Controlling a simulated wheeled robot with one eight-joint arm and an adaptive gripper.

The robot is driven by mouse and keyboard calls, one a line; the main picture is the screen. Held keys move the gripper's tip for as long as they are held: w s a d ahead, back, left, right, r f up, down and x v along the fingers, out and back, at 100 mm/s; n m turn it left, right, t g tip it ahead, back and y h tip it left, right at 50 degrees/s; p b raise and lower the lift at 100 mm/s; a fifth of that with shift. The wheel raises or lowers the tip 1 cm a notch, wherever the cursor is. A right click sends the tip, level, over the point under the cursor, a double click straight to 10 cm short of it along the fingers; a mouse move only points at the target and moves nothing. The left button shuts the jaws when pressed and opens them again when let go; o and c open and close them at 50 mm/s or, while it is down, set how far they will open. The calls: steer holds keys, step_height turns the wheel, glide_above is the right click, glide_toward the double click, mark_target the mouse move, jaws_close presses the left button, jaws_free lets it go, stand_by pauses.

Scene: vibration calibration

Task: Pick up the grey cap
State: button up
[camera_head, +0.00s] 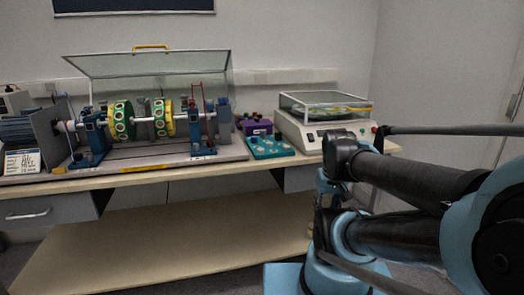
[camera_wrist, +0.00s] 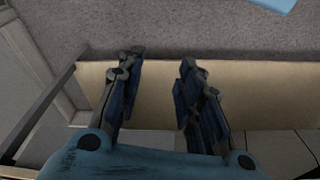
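I cannot make out a grey cap in either view. In the wrist view, my gripper (camera_wrist: 161,58) has its two blue-grey fingers spread apart with nothing between them. Behind the fingers is a beige board with grey floor beyond it. In the head view, my arm is folded at the right, in front of the bench, and the gripper's fingers are hard to make out there.
The workbench (camera_head: 170,179) carries a rotor rig (camera_head: 145,120) under a raised clear cover (camera_head: 150,72). A purple box (camera_head: 257,127), a teal tray (camera_head: 270,147) and a clear-lidded white machine (camera_head: 310,135) stand to its right. A lower shelf (camera_head: 190,235) looks empty.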

steer(key=shift+w+a, duration=0.15)
steer(key=shift+w, duration=0.15)
steer(key=shift+o, duration=1.9)
steer(key=shift+s+a+r, duration=0.1)
steer(key=shift+a+r, duration=0.1)
steer(key=shift+r, duration=0.75)
step_height(320, 180, up, 24)
steer(key=n+g, duration=0.2)
steer(key=n, duration=0.7)
glide_above(261, 149)
steer(key=f, duration=1.1)
steer(key=shift+w+f, duration=0.15)
steer(key=shift+w, duration=0.05)
steer(key=shift+w+a+f, duration=0.1)
steer(key=shift+a+f, duration=0.05)
steer(key=shift+f, duration=2.5)
